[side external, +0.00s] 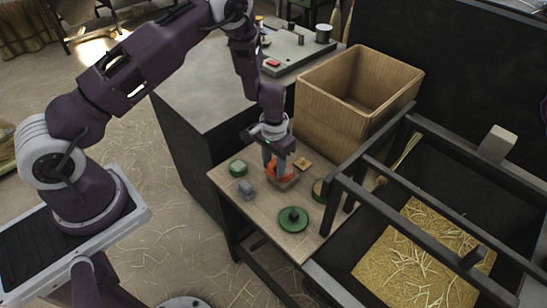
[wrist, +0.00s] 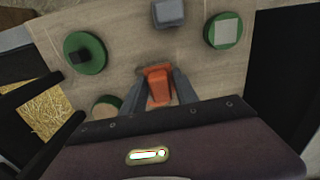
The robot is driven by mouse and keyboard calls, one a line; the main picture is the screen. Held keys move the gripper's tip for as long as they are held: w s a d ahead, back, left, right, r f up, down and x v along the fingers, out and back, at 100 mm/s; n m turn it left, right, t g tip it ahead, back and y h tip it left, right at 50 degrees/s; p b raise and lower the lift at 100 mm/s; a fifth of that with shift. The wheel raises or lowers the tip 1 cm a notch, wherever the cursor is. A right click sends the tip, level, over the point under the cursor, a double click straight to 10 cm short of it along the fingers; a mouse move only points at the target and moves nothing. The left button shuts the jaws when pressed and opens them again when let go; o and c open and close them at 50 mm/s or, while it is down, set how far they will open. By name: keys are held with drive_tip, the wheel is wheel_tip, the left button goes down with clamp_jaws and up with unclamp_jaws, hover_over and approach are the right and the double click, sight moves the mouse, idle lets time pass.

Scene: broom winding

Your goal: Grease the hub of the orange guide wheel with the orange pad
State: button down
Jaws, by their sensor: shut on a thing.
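My gripper (side external: 280,172) is low over the wooden table and shut on an orange block, which I take for the orange pad (wrist: 158,86). The block sits between the two grey fingers in the wrist view. In the side view its orange body (side external: 272,171) shows partly behind the fingers, with a reddish flat part below. I cannot tell if it touches the table. I do not make out an orange guide wheel; the gripper hides part of the tabletop. A green wheel with a dark hub (side external: 293,219) lies flat at the table's front; it also shows in the wrist view (wrist: 96,62).
A green disc with a pale square top (side external: 238,168) and a grey block (side external: 247,189) lie at the left. A tan-topped green round piece (side external: 318,191) lies by the dark frame (side external: 373,203). A tall wooden box (side external: 330,104) stands behind. Straw (side external: 415,262) lies beneath the frame.

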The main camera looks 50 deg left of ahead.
drive_tip(key=shift+w+d, duration=0.4)
drive_tip(key=shift+w, duration=0.55)
drive_tip(key=shift+w+d, duration=0.45)
drive_tip(key=shift+w, duration=0.45)
drive_tip(key=shift+w+d, duration=0.4)
drive_tip(key=shift+w, duration=0.55)
drive_tip(key=shift+s+a, duration=0.4)
drive_tip(key=shift+s, duration=0.55)
drive_tip(key=shift+s+a, duration=0.45)
drive_tip(key=shift+s, duration=0.55)
drive_tip(key=shift+s+a, duration=0.4)
drive_tip(key=shift+s, duration=0.55)
drive_tip(key=shift+r, duration=4.1)
